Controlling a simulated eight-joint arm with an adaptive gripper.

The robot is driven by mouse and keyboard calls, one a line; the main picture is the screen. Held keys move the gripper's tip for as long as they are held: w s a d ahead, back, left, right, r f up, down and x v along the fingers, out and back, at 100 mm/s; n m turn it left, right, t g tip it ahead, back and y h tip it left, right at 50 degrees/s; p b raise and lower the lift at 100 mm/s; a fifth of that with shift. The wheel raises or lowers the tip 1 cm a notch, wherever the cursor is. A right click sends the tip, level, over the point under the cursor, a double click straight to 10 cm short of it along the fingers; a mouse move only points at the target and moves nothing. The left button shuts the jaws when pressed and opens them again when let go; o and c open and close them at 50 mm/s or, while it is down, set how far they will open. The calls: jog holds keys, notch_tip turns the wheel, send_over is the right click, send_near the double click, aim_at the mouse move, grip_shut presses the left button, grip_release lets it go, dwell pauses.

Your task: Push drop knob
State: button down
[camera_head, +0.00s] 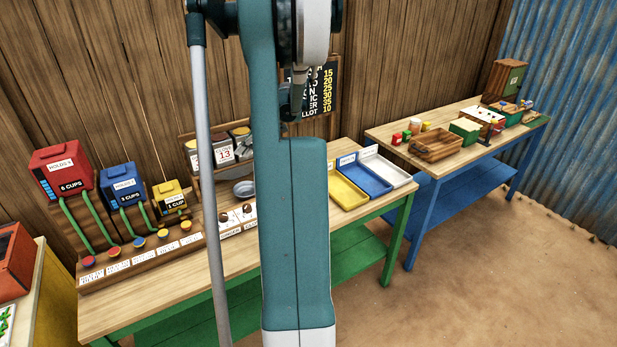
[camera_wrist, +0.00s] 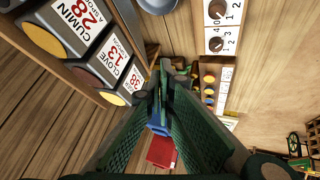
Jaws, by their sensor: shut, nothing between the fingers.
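A row of small round coloured knobs lies along a wooden rail on the left table: a red knob (camera_head: 113,252), a blue knob (camera_head: 139,242), a yellow knob (camera_head: 163,233) and an orange one (camera_head: 186,225). Their white labels are too small to read, so I cannot tell which is the drop knob. The knob row (camera_wrist: 208,88) also shows in the wrist view, right of my fingertips and apart from them. My gripper (camera_wrist: 167,72) is shut and empty, its dark green fingers pointing along the table. In the head view my arm hides it.
Red (camera_head: 63,173), blue (camera_head: 124,189) and yellow (camera_head: 171,197) dispensers with green tubes stand behind the rail. Two brown dials, one here (camera_wrist: 217,45), sit on a white panel. Spice bins (camera_wrist: 85,28) line the wrist view's left. Yellow (camera_head: 346,193), blue and white trays lie right.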

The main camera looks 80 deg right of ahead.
jog(key=s+d+f+n, duration=0.1)
jog(key=s+d+f, duration=0.3)
jog(key=s+d, duration=0.4)
jog(key=s+d+f+n+t+p, duration=0.1)
jog(key=s+d+f, duration=0.3)
jog(key=s+d, duration=0.5)
jog(key=s, duration=0.4)
jog(key=shift+s+d+f+t+h, duration=0.25)
jog(key=shift+t+h, duration=0.05)
jog(key=shift+h, duration=0.1)
jog(key=shift+f, duration=0.15)
jog(key=shift+f+b, duration=1.1)
jog(key=shift+f, duration=2.5)
jog(key=shift+f+b, duration=0.4)
jog(key=shift+f, duration=0.3)
jog(key=shift+f, duration=0.15)
jog(key=shift+f+b, duration=0.25)
jog(key=shift+b, duration=0.15)
